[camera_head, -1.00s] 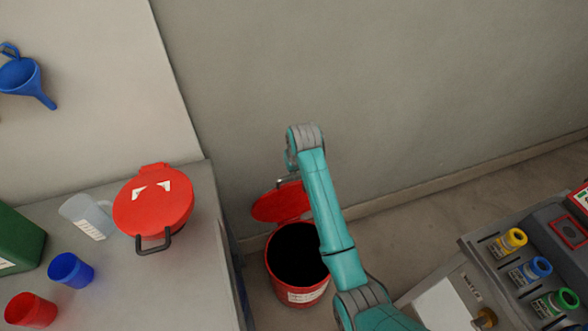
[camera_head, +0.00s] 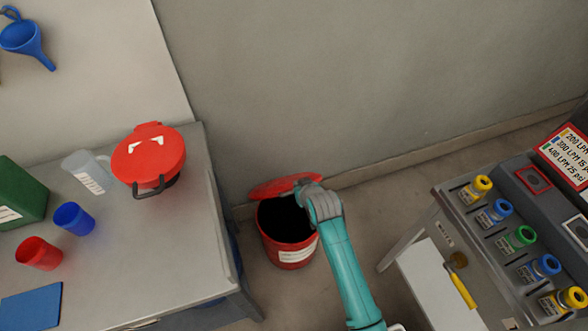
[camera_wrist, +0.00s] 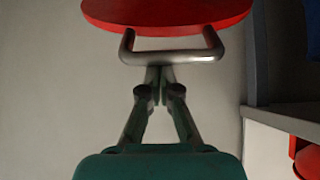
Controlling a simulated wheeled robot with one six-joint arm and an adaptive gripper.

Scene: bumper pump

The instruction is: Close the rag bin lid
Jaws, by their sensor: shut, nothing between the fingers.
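The red rag bin (camera_head: 290,256) stands on the floor by the wall, its dark opening partly uncovered. Its red lid (camera_head: 272,188) is raised and tilted at the back of the rim, seen as a thin ellipse. In the wrist view the lid (camera_wrist: 165,14) fills the top, with its metal handle (camera_wrist: 172,56) below it. My gripper (camera_wrist: 160,74) is shut and empty, with its fingertips right at the handle bar. I cannot tell whether they touch it. In the head view my wrist hides the gripper and the right part of the lid.
The grey workbench (camera_head: 205,250) on the left holds another red lidded container (camera_head: 148,158), cups, a jug (camera_head: 88,170) and a green can (camera_head: 20,193). On the right stands a grey unit (camera_head: 500,210) with coloured fittings. Open floor lies between.

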